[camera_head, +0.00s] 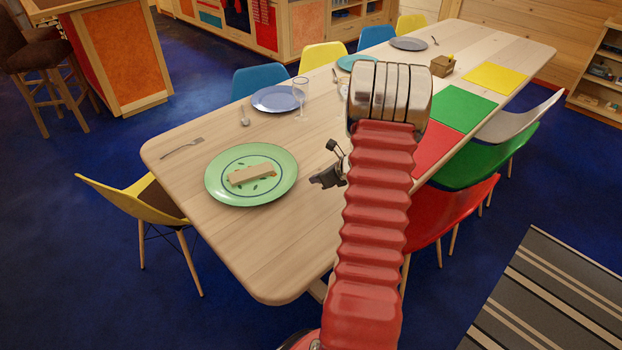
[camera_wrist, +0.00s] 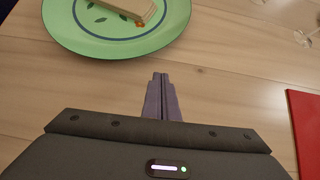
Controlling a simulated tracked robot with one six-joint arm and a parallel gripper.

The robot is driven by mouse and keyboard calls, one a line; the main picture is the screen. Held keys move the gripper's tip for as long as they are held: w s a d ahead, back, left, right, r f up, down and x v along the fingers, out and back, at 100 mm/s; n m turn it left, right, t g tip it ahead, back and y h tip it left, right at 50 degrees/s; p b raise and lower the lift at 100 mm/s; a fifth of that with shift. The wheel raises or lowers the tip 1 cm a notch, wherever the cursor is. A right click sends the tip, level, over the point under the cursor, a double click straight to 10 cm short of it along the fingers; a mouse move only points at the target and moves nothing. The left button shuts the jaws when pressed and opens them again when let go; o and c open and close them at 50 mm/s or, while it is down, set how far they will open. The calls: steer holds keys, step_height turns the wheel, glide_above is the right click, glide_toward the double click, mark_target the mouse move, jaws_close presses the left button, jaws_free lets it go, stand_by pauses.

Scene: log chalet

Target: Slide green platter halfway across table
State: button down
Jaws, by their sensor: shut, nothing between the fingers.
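The green platter (camera_head: 251,193) lies on the near left part of the wooden table (camera_head: 255,255). A pale rectangular food piece (camera_head: 250,174) rests on it. In the wrist view the platter (camera_wrist: 75,42) fills the upper left, with part of the food piece (camera_wrist: 128,6) on it. My gripper (camera_head: 318,181) is to the right of the platter, low near the table top. In the wrist view my gripper (camera_wrist: 160,80) is shut and empty, its tips pointing toward the platter's near right rim, with a small gap of bare wood between.
A fork (camera_head: 181,149), a blue plate (camera_head: 278,99), a spoon (camera_head: 244,115) and a glass (camera_head: 300,92) stand beyond the platter. Red (camera_wrist: 305,125), green (camera_head: 456,107) and yellow (camera_head: 495,77) mats line the right side. The near table end is bare. Chairs surround the table.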

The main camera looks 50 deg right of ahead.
steer(key=v, duration=0.7)
steer(key=shift+s+r, duration=0.25)
steer(key=shift+s, duration=0.05)
steer(key=w+a+r+n+g+y, duration=0.1)
steer(key=a+r+n, duration=0.4)
steer(key=a, duration=0.4)
steer(key=w+a+r+n+g+y, duration=0.1)
steer(key=a+r+n, duration=0.45)
steer(key=a, duration=0.35)
steer(key=w+a+r+n+y, duration=0.1)
steer(key=a+r+n, duration=0.4)
steer(key=a, duration=0.4)
steer(key=s+a+r+n+h, duration=0.1)
steer(key=s+a+r+n, duration=0.2)
steer(key=s+a+n, duration=0.5)
steer(key=s+a+r+n+g+h, duration=0.1)
steer(key=s+a+r+n, duration=0.2)
steer(key=s+a+n, duration=0.5)
steer(key=shift+s+a+r+n+h, duration=0.35)
steer(key=shift+a+n, duration=0.4)
steer(key=shift+n, duration=1.6)
